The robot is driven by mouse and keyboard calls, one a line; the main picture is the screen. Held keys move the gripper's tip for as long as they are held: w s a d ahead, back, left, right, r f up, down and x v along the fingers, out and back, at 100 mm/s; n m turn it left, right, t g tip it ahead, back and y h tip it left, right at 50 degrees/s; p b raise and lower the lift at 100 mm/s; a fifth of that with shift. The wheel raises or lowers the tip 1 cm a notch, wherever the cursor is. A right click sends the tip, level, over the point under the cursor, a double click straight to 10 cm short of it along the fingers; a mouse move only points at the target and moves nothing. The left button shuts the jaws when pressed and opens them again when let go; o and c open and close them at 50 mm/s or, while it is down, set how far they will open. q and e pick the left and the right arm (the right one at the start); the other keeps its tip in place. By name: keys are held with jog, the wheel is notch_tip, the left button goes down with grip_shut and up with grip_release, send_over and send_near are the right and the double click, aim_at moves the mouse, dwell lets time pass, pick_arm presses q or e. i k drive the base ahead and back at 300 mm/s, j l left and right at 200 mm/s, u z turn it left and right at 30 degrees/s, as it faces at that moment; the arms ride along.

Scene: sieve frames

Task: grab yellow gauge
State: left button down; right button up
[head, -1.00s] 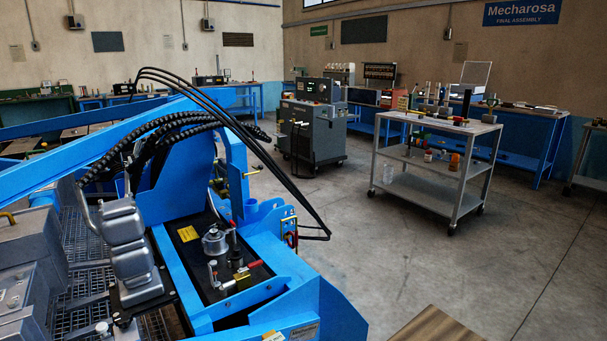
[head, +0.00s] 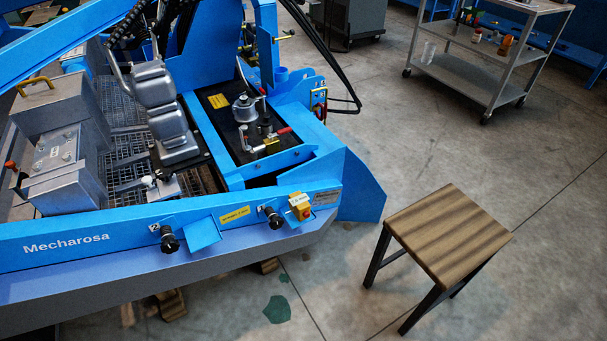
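A small yellow gauge-like block (head: 304,213) with a pale top label is on the blue machine's front side beam (head: 110,243), near its right end. It sits just right of a black knob (head: 273,217). How it is fixed to the beam is too small to tell. Neither of my grippers shows in the head view.
A wooden stool (head: 448,233) with dark legs stands on the floor right of the machine. A grey seat (head: 160,100) and red-handled clamps (head: 270,140) are on the machine. A grey cart (head: 480,65) stands at the back right. Floor between stool and machine is clear.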

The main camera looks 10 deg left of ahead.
aim_at(298, 203)
jog(key=i+l+u, duration=0.1)
jog(key=l+u, duration=0.25)
jog(key=i+l+u, duration=0.1)
jog(key=l+u, duration=0.65)
jog(key=i, duration=0.8)
